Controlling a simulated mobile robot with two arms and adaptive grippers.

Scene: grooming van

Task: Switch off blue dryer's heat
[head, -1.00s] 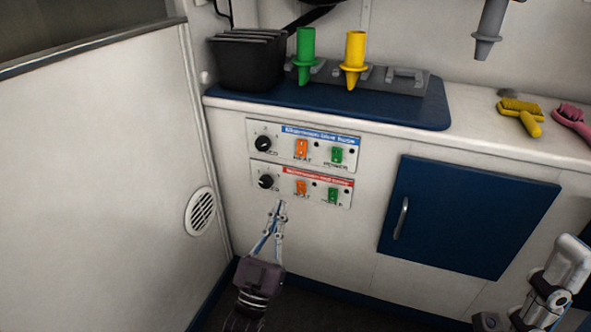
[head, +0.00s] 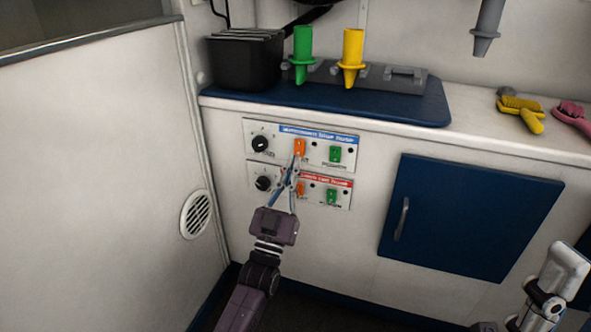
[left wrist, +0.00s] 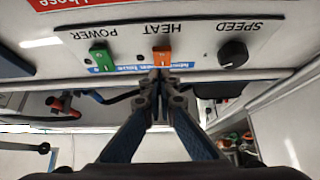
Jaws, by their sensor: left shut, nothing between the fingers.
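The blue-labelled dryer panel (head: 318,134) is the upper of two white panels on the cabinet front. It has a black speed knob (head: 260,143), an orange heat switch (head: 300,146) and a green power switch (head: 335,154). In the left wrist view the panel is upside down, with its heat switch (left wrist: 162,55) just beyond my fingertips. My left gripper (head: 298,161) is shut and empty, its tips at the lower part of the heat switch. I cannot tell whether they touch it.
A red-labelled panel (head: 342,182) with similar controls sits just below, partly hidden by my left gripper. A blue cabinet door (head: 470,215) is to the right. Green (head: 303,55) and yellow (head: 351,57) nozzles stand on the counter above. A white wall (head: 95,170) is to the left.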

